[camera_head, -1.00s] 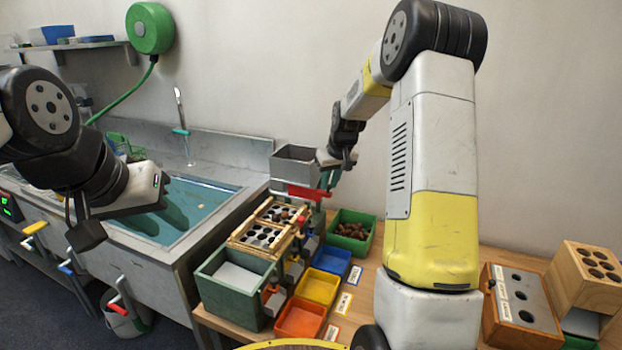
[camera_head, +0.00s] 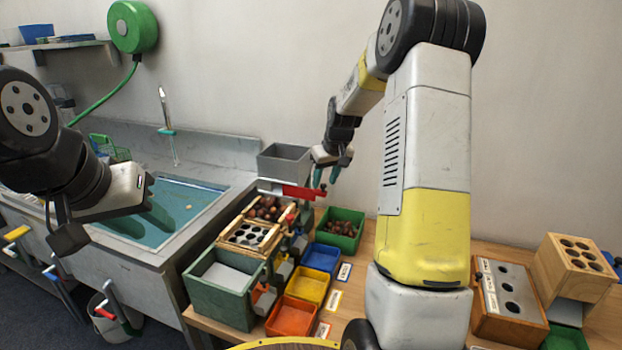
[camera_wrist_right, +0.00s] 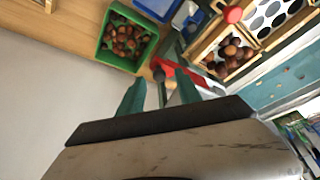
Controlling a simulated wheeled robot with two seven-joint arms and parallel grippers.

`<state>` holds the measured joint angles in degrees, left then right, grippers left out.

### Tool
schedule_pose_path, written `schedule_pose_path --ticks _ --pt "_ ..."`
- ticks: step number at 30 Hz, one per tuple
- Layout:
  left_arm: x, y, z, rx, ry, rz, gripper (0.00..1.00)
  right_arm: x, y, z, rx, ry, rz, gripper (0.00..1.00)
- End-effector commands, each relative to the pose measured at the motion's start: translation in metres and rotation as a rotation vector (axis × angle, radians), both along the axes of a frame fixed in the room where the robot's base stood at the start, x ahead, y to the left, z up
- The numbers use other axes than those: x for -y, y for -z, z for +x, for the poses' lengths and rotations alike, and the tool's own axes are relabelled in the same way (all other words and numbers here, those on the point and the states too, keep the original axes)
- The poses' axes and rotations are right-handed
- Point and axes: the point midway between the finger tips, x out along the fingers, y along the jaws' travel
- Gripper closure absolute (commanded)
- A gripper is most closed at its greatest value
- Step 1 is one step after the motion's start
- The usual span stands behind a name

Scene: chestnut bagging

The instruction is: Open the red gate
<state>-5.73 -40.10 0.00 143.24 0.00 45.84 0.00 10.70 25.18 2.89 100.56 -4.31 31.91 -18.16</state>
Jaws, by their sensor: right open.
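The red gate (camera_head: 299,192) is a flat red piece at the front of the grey hopper (camera_head: 284,163), above the wooden sorting frame. In the right wrist view the red gate (camera_wrist_right: 183,77) shows partly behind my fingers. My right gripper (camera_head: 326,178) is open beside the gate's right end. In the wrist view its two teal fingers (camera_wrist_right: 160,95) are apart, with the dark knob end of the gate beyond them; contact cannot be told. My left gripper (camera_head: 62,225) hangs near the sink at the left, its fingers not clearly shown.
Chestnuts (camera_head: 268,207) lie in the upper part of the wooden frame (camera_head: 245,236). A green bin (camera_head: 340,229) holds chestnuts. Blue (camera_head: 320,258), yellow (camera_head: 307,286) and orange (camera_head: 291,317) bins stand in front. A green box (camera_head: 222,287) stands at the lower left.

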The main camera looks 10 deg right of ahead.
Motion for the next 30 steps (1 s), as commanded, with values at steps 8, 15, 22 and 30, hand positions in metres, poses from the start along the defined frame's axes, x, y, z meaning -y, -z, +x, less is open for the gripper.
schedule_pose_path --ticks 8,15,22,30 --pt "0.0 0.0 0.0 0.0 0.0 0.0 0.64 0.004 -0.045 -0.018 0.003 0.001 -0.001 0.59" --pt "0.0 0.0 0.0 0.0 0.0 0.0 0.64 0.005 -0.063 -0.026 0.001 0.0 0.0 0.59" --pt "0.0 0.0 0.0 0.0 0.0 0.0 0.64 0.005 -0.064 -0.026 0.0 0.0 0.0 0.59" --pt "0.0 0.0 0.0 0.0 0.0 0.0 0.64 0.005 -0.064 -0.026 0.0 0.0 0.0 0.59"
